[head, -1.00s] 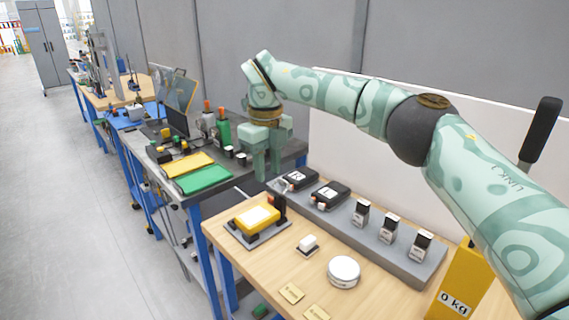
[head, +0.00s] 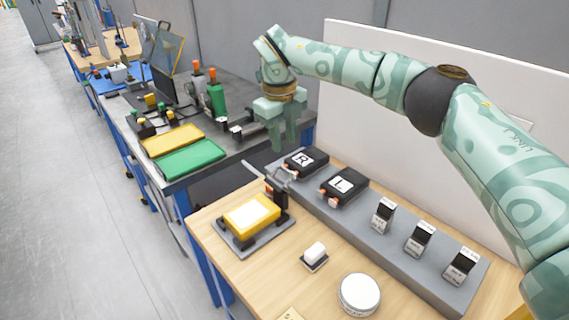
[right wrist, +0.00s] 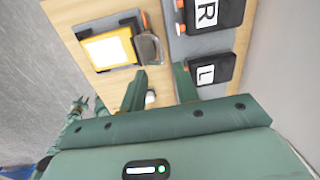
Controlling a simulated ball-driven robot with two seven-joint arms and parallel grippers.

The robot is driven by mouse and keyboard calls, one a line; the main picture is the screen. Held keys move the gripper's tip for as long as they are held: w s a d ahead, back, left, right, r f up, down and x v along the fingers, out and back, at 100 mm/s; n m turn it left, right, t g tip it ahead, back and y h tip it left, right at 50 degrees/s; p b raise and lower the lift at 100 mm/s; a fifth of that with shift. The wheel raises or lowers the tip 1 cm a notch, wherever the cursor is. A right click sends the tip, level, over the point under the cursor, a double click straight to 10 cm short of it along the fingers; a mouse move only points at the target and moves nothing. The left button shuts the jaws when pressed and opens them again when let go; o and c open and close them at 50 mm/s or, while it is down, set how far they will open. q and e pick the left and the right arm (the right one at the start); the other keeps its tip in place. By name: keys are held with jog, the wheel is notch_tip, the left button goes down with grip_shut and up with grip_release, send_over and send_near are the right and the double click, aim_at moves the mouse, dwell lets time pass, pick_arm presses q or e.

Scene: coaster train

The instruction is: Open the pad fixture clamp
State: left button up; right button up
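The pad fixture (head: 238,246) is a grey plate near the left end of the wooden bench, holding a yellow block with a white pad (head: 252,212). Its black clamp (head: 277,194) stands at the plate's far right side; a grey lever piece shows at its top. In the right wrist view the clamp (right wrist: 149,48) is beside the yellow block (right wrist: 108,49). My right gripper (head: 284,140) is open and empty, above and behind the clamp, not visibly touching it. Its spread fingers (right wrist: 160,85) also show in the right wrist view. A green part at that view's left may be my left arm.
A grey rail (head: 350,228) behind the fixture carries black boxes marked R (head: 305,161) and L (head: 343,185) and several small blocks. A white-topped block (head: 314,256) and a round white tin (head: 359,294) stand in front. A white panel (head: 450,85) rises behind.

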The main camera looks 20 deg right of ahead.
aim_at(286, 169)
jog(key=f, duration=0.5)
jog(key=f+b, duration=0.1)
jog(key=f, duration=0.1)
jog(key=shift+d+f, duration=0.3)
jog(key=shift+c, duration=0.3)
grip_shut()
